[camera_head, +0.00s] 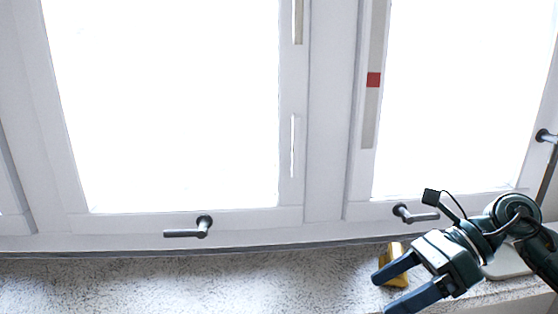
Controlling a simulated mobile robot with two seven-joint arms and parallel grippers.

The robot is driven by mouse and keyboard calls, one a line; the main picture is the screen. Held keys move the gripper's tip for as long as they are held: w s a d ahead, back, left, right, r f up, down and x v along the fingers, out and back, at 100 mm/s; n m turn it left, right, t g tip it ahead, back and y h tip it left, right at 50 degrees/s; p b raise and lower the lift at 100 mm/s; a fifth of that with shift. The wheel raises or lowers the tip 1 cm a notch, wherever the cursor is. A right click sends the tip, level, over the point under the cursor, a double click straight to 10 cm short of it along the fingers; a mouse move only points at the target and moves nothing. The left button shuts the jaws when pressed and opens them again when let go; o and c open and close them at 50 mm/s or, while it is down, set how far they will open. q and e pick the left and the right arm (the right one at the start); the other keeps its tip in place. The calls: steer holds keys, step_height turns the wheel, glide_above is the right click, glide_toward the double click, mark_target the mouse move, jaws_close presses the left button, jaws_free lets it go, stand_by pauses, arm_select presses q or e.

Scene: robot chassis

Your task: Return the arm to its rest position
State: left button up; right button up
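My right arm comes in from the right edge over the window sill. Its gripper (388,293) points left and is open, with a clear gap between its two dark blue fingers. A yellow object (394,252) stands on the sill just behind the upper finger, which hides part of it. I cannot tell whether the finger touches it. My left gripper is not in view.
The speckled stone sill (180,283) is bare to the left. White window frames (329,120) rise behind it, with dark handles at the left (188,229) and the middle right (414,214). A pale object (506,262) lies partly behind my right arm.

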steer(key=a+r+m+t+y+p, duration=0.2)
steer(key=a+m+t+y, duration=0.1)
steer(key=a+m+y, duration=0.55)
steer(key=w+d+f+m+t+h+p, duration=0.15)
steer(key=f+m+t+h, duration=0.5)
steer(key=m, duration=0.75)
steer(key=s+d+f+m+t+h+p, duration=0.1)
steer(key=d+f+m+t+h, duration=0.4)
steer(key=m, duration=1)
steer(key=s+f+m+g+h, duration=0.1)
steer(key=s+f+m, duration=0.3)
steer(key=f, duration=0.4)
steer(key=s+a+f+m+g+h, duration=0.1)
steer(key=s+f+m+g+h, duration=0.1)
steer(key=s+f+m+h, duration=0.2)
steer(key=s+f+m, duration=0.1)
steer(key=s+f, duration=0.2)
steer(key=f, duration=0.2)
steer(key=shift+s+a+f+p, duration=0.15)
steer(key=shift+s+a+p, duration=0.1)
steer(key=shift+p, duration=0.15)
